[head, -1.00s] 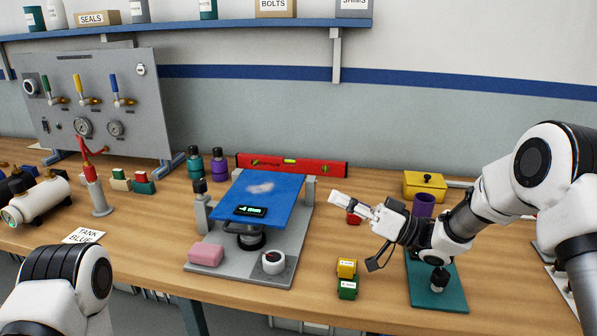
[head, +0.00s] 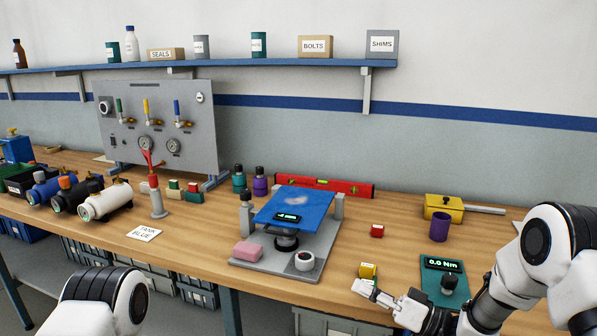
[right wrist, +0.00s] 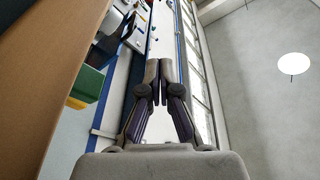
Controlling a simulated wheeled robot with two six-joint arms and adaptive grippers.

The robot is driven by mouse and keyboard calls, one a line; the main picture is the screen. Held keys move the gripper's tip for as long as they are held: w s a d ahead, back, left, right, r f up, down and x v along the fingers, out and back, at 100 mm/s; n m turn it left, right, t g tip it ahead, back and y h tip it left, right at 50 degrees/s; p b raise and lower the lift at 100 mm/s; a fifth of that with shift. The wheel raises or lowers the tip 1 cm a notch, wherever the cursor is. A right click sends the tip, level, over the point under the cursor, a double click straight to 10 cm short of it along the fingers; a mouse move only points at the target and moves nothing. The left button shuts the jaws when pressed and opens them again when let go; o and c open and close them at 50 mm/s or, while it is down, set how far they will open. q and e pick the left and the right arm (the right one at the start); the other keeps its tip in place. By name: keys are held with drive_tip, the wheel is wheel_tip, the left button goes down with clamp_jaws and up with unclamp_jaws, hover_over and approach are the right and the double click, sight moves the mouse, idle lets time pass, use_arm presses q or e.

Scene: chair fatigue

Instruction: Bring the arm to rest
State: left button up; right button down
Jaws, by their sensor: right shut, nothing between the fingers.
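My right gripper (head: 360,287) is shut and empty at the bench's front edge, at the lower right of the head view. Its closed fingers (right wrist: 159,85) also show in the right wrist view, with nothing between them. In the head view the fingers overlap the spot just below a yellow block (head: 368,271); whether they touch it I cannot tell. A green block (right wrist: 90,84) shows left of the fingers in the wrist view. My left arm shows only as a link at the lower left; its gripper is out of view.
A teal stand (head: 457,293) with a "0.0 Nm" display is beside my right arm. A grey fixture (head: 322,262) with a tilted blue plate (head: 297,207) is left. Bare wood (head: 398,240) lies between.

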drive_tip(key=s+d+f+m+g+h, duration=0.15)
drive_tip(key=s+f+h, duration=0.3)
drive_tip(key=f, duration=0.45)
drive_tip(key=s+d+f+m+h+p, duration=0.1)
drive_tip(key=s+f+m+h, duration=0.2)
drive_tip(key=s+f, duration=0.45)
drive_tip(key=s+d+f+m+g+h, duration=0.1)
drive_tip(key=s+f+m+h, duration=0.25)
drive_tip(key=f, duration=0.65)
drive_tip(key=s+d+f+n+g+h, duration=0.1)
drive_tip(key=s+d+g+h, duration=0.1)
drive_tip(key=s, duration=0.5)
drive_tip(key=s+d+f+n+g+h, duration=0.1)
drive_tip(key=s+d+f+g+h, duration=0.1)
drive_tip(key=s, duration=0.5)
drive_tip(key=s+d+f+n+g+h, duration=0.1)
drive_tip(key=s+d+g+h, duration=0.1)
drive_tip(key=s, duration=0.5)
drive_tip(key=shift+s+d+f+g, duration=0.15)
drive_tip(key=shift+d+f+g, duration=0.15)
drive_tip(key=shift+d+g, duration=0.7)
drive_tip(key=shift+d, duration=0.1)
